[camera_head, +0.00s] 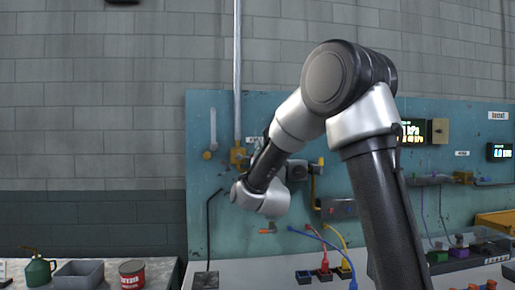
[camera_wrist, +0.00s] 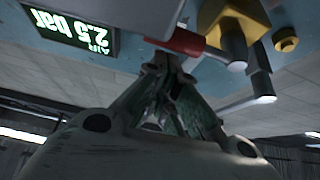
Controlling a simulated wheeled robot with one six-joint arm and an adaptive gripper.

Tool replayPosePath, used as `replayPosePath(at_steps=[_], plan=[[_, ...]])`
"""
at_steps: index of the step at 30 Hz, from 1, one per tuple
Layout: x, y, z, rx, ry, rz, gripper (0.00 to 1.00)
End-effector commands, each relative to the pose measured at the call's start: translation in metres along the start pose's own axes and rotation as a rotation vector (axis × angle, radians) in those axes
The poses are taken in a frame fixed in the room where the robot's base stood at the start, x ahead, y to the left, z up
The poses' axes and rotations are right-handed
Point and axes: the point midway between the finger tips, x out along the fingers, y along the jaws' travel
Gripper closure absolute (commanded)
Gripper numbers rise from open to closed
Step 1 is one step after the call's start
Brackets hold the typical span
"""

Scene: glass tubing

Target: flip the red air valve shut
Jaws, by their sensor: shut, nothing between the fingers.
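The red valve handle (camera_wrist: 178,40) shows in the wrist view, above my fingertips in the picture. It lies nearly sideways beside a yellow valve body (camera_wrist: 236,20) and a grey metal pipe stub (camera_wrist: 232,52). My gripper (camera_wrist: 166,66) is shut and empty, its fingertips just below the red handle. I cannot tell whether they touch it. A green-lit display (camera_wrist: 72,30) left of the handle reads AIR 2.5 bar. In the head view my arm hides the fingers, and I cannot make out the red handle there.
A teal panel (camera_head: 225,120) carries several fittings, a grey upright pipe (camera_head: 237,60) and a display (camera_head: 412,131) partly behind my arm. Coloured cables and small blocks lie on the bench below. A green oil can (camera_head: 39,270) and a red tin (camera_head: 132,273) stand lower left.

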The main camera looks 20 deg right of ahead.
Motion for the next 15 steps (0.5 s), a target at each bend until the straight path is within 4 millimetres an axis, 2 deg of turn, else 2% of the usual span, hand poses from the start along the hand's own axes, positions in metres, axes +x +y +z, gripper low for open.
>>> replayPosePath(at_steps=[15], plan=[[-0.0027, 0.0018, 0.0049, 0.069, 0.000, 0.041, 1.00]])
